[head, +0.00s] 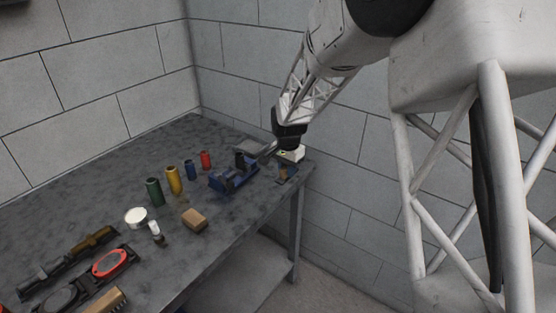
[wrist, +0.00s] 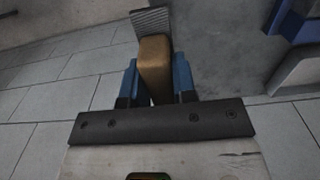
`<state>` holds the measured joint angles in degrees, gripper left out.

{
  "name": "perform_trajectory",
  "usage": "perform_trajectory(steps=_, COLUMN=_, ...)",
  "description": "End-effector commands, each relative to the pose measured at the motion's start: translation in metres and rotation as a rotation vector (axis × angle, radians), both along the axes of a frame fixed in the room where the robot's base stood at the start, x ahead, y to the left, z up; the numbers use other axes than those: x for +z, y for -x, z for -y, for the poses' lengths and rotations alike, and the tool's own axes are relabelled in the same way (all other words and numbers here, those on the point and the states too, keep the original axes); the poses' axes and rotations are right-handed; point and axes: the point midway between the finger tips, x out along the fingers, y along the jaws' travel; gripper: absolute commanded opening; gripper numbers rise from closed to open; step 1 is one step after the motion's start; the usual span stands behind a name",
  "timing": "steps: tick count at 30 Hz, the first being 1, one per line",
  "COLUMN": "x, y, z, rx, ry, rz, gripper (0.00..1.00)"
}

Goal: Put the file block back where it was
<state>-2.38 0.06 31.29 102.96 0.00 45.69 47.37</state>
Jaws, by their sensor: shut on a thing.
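The file block (wrist: 155,68) is a tan block with a grey ribbed piece at its far end. In the wrist view it stands between the two blue fingers of my gripper (wrist: 156,85), which is shut on it. In the head view my gripper (head: 287,174) is low at the far right end of the workbench (head: 100,185), just right of the blue vise. There the held block is small and mostly hidden by the gripper. I cannot tell whether it touches the bench.
The blue vise (head: 234,177) stands close to the left of my gripper. Red (head: 206,160), blue (head: 190,170), yellow (head: 174,180) and green (head: 154,191) cylinders stand in a row further left. A loose tan block (head: 194,219) lies near the front edge. Walls close in behind.

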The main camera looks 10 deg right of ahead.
Motion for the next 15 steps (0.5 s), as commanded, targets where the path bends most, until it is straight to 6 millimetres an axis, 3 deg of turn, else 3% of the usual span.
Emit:
perform_trajectory(steps=5, x=-0.001, y=-0.011, z=0.000, rx=0.000, ry=0.000, rz=0.000, gripper=0.06)
perform_trajectory(steps=15, x=-0.006, y=-0.054, z=-0.002, rx=0.000, ry=0.000, rz=0.000, gripper=0.06)
